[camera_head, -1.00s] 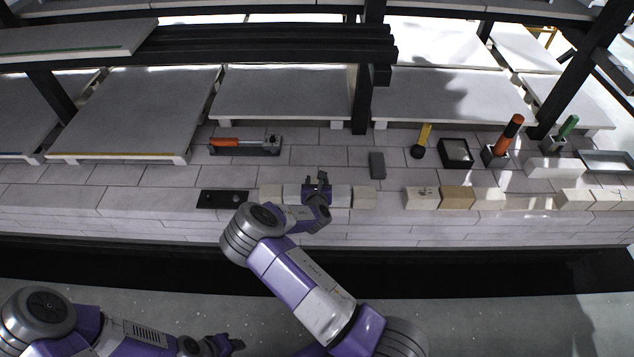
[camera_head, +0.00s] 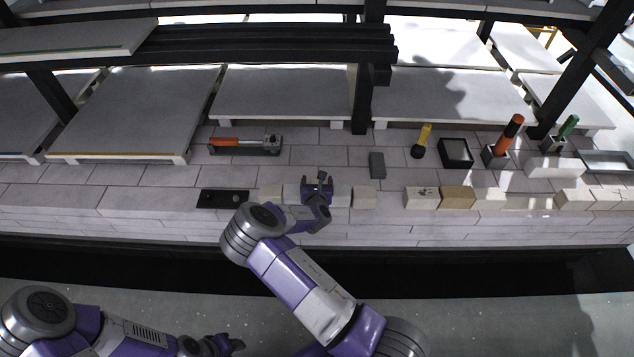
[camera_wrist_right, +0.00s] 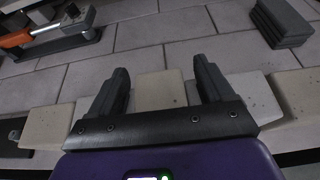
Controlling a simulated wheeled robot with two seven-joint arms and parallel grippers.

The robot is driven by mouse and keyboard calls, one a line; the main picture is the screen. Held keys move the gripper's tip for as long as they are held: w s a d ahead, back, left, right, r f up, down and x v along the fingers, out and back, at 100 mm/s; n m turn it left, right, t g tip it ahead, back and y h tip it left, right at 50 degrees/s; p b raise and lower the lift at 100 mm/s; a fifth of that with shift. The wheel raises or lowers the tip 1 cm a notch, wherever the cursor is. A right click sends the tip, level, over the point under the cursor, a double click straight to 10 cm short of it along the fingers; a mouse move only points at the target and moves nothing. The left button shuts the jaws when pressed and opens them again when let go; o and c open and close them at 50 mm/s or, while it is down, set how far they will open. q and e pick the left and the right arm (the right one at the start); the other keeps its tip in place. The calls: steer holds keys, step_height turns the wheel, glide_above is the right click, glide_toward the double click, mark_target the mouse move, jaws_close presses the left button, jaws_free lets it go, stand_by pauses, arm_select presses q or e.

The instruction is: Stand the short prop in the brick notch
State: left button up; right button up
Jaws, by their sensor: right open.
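My right gripper (camera_head: 318,181) is above the row of pale bricks near the front edge of the brick deck. In the right wrist view its two fingers (camera_wrist_right: 162,82) are apart. A cream block (camera_wrist_right: 158,91) shows between and beyond the fingers, with pale bricks on both sides (camera_wrist_right: 88,106) (camera_wrist_right: 248,94). I cannot tell whether this block is the short prop or part of the brick notch, nor whether the fingers touch it. In the head view the gripper hides the middle of this row. My left gripper (camera_head: 235,342) is low at the bottom, away from the deck; its jaws are unclear.
A black plate (camera_head: 222,199) lies left of the row. An orange-handled tool (camera_head: 243,145) lies behind. A dark grey stack (camera_head: 377,165) stands behind right. More bricks (camera_head: 457,197) line the front edge to the right. Overhead black beams (camera_head: 270,45) and a post (camera_head: 362,100) are behind.

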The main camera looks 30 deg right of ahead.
steer(key=p+v, duration=0.3)
steer(key=v, duration=0.5)
steer(key=shift+p, duration=0.3)
stand_by(1.1)
steer(key=p+v, duration=0.2)
steer(key=v, duration=0.5)
steer(key=shift+s, duration=0.3)
steer(key=shift+r, duration=0.1)
